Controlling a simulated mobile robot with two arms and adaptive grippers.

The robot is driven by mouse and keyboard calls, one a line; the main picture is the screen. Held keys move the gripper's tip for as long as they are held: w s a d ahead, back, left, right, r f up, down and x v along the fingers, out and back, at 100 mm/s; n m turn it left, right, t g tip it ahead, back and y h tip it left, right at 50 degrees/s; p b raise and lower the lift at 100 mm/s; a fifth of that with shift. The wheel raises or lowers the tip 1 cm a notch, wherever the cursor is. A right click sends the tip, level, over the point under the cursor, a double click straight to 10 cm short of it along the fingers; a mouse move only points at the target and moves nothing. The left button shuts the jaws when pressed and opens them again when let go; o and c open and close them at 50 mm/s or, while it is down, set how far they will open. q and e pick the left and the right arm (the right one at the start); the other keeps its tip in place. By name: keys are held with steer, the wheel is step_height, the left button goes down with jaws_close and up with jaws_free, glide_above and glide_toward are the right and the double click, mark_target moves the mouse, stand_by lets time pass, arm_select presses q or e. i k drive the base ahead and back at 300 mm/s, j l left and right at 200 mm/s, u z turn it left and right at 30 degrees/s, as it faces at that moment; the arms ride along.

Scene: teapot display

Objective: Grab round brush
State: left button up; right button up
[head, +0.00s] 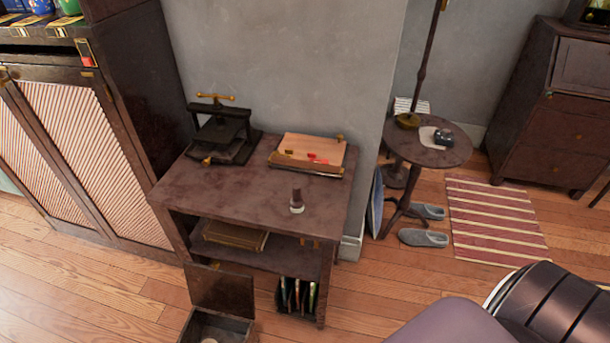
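A small upright object that looks like the round brush (297,201) stands on the dark wooden table (225,187) near its front right. It has a dark reddish-brown upper part and a pale lower end touching the tabletop. It is small in the view, so its bristles are not clear. Neither of my grippers is in view.
A black press (222,133) and a wooden board with small red items (309,154) stand at the table's back. A round side table (427,149) stands right. The tabletop around the brush is clear.

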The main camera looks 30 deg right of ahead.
mark_target(296, 203)
steer(key=z, duration=0.9)
steer(key=l, duration=0.1)
steer(key=i+u, duration=0.05)
